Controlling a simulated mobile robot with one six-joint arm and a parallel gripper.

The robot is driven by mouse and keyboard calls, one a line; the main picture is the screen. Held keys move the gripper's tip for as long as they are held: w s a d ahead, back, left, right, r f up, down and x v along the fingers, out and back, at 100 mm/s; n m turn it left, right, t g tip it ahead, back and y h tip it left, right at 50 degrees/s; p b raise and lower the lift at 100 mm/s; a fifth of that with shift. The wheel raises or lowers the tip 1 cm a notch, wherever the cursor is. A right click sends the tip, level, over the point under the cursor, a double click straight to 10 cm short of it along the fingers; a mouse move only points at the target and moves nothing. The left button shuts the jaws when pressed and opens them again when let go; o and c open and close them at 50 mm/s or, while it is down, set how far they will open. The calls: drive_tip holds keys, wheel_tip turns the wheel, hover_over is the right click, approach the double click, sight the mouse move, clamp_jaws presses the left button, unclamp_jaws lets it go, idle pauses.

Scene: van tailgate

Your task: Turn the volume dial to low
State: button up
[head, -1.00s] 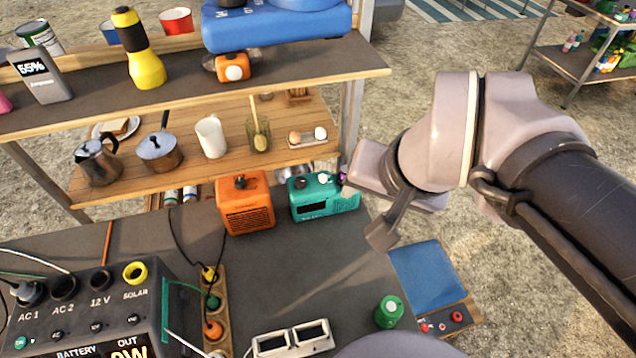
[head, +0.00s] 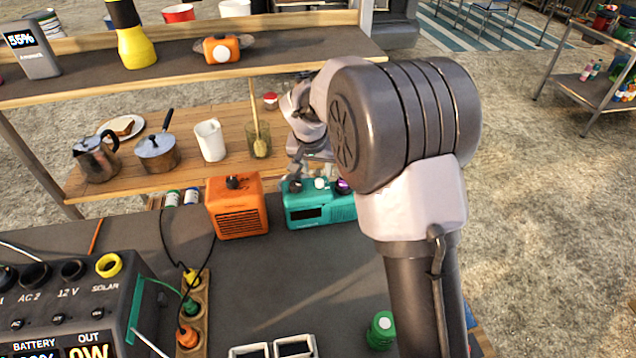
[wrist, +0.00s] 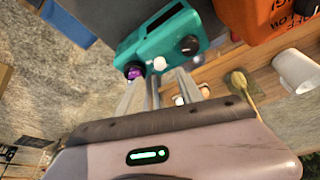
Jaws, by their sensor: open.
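A teal radio (head: 318,208) stands on the dark counter. Along its top are a black dial (head: 295,186), a white knob (head: 320,183) and a purple knob (head: 343,186). In the wrist view the radio (wrist: 150,35) shows the black dial (wrist: 190,45), white knob (wrist: 160,63) and purple knob (wrist: 133,72). I cannot read which is the volume dial. My gripper (wrist: 157,82) is open and empty, its fingers pointing toward the radio's knobs. It looks close to them, with no clear contact. My arm hides the radio's right end in the head view.
An orange unit (head: 237,207) with a black knob on top stands just left of the radio. Behind is a wooden shelf with a glass jar (head: 259,140) and a white mug (head: 210,140). A green container (head: 381,331) stands nearer. The counter before the radio is clear.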

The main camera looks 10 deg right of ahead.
sight(320, 181)
drive_tip(key=b+x, duration=0.2)
drive_tip(key=x, duration=0.5)
drive_tip(key=shift+w+f, duration=0.1)
drive_tip(key=shift+f, duration=0.2)
drive_tip(key=shift+c, duration=0.2)
clamp_jaws()
